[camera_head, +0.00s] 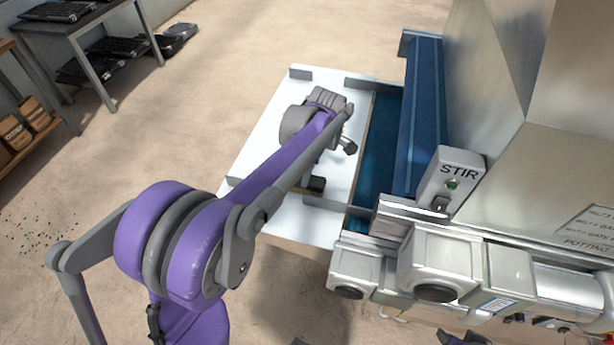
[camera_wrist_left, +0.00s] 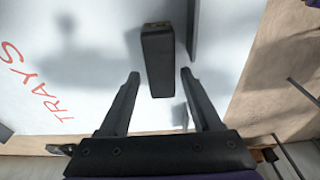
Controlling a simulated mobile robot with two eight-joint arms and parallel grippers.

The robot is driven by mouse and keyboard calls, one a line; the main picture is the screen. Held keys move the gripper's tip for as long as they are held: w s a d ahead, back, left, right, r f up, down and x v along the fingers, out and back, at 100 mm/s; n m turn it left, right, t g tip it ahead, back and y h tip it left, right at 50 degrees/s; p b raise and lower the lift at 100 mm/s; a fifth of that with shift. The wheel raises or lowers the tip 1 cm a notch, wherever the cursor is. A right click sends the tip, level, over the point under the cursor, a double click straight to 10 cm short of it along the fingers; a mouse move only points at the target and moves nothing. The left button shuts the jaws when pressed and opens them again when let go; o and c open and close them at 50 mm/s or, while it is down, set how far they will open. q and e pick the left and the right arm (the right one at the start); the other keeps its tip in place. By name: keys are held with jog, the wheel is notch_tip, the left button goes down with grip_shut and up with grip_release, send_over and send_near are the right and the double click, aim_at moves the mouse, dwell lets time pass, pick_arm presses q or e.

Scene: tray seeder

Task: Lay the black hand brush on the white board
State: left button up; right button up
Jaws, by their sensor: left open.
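The white board (camera_head: 262,150) lies flat beside the machine, with low grey rails at its edges; red lettering reading TRAYS shows on it in the left wrist view (camera_wrist_left: 90,25). The black hand brush (camera_wrist_left: 158,62) shows in the left wrist view as a dark block over the board, its near end between my open fingertips. I cannot tell whether it touches the board. My left gripper (camera_wrist_left: 160,74) is open, with a gap on each side of the brush. In the head view my left gripper (camera_head: 333,165) is over the board, and my wrist hides much of that spot.
A blue trough (camera_head: 425,110) and the steel machine with a STIR switch box (camera_head: 452,178) stand right of the board. A dark table with black trays (camera_head: 115,45) is at the upper left. Open floor lies left of the board.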

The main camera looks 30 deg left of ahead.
aim_at(313, 180)
pick_arm(q)
notch_tip(313, 180, up, 8)
jog(key=d+f, duration=0.1)
jog(key=s+d+f+m+t+h, duration=0.1)
jog(key=s+d+f+m, duration=0.3)
jog(key=s+m, duration=0.6)
jog(key=s+d+f+m+t, duration=0.4)
jog(key=s+m, duration=0.6)
jog(key=s, duration=0.2)
jog(key=shift+d+f+m+t+h, duration=0.2)
jog(key=shift+d+m+t+h, duration=0.1)
jog(key=shift+m+h, duration=0.1)
jog(key=shift+p, duration=0.3)
